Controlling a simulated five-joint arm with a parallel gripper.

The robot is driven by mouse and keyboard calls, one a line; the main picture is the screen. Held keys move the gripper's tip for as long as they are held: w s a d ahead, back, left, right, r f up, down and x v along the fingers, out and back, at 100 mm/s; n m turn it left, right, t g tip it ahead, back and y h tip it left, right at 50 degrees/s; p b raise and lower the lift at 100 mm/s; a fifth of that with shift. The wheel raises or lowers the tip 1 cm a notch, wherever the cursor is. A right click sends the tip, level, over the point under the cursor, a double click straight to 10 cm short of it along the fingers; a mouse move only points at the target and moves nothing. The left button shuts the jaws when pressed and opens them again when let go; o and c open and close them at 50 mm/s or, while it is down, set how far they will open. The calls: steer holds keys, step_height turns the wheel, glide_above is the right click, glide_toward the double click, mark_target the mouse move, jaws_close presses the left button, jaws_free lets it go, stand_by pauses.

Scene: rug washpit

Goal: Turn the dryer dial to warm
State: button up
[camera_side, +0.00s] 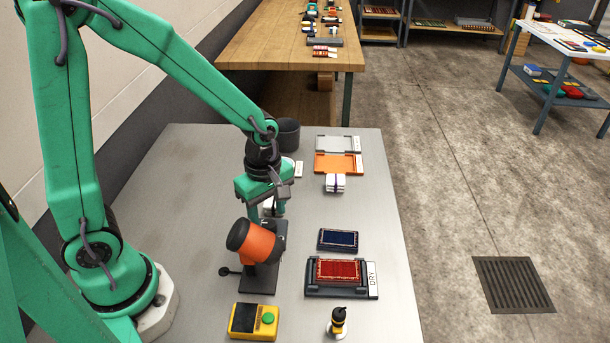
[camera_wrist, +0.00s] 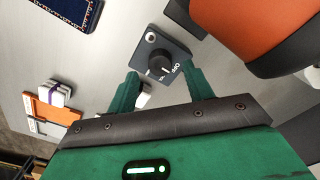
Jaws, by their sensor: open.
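The dryer dial (camera_wrist: 160,61) is a black round knob on a dark grey box, lettered OFF beside it, in the wrist view. A smaller label by the knob is too small to read, and I cannot tell exactly where the knob points. My gripper (camera_wrist: 161,72) is open, its green fingers on either side of the knob's near side, with nothing held. In the side view my gripper (camera_side: 268,208) hangs low behind the dryer, and the dial is hidden there. The orange dryer (camera_side: 257,243) stands tilted on a dark stand; it also shows in the wrist view (camera_wrist: 277,30).
A red rug (camera_side: 338,269) lies on the tray marked DRY (camera_side: 372,280), with a blue rug (camera_side: 338,239) behind. A yellow box (camera_side: 242,320) and a small bottle (camera_side: 338,320) stand in front. A dark cup (camera_side: 287,132), orange tray (camera_side: 330,163) and banded white bundle (camera_side: 335,184) are farther back.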

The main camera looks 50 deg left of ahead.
mark_target(268, 224)
steer(key=shift+f, duration=1.3)
steer(key=c, duration=1)
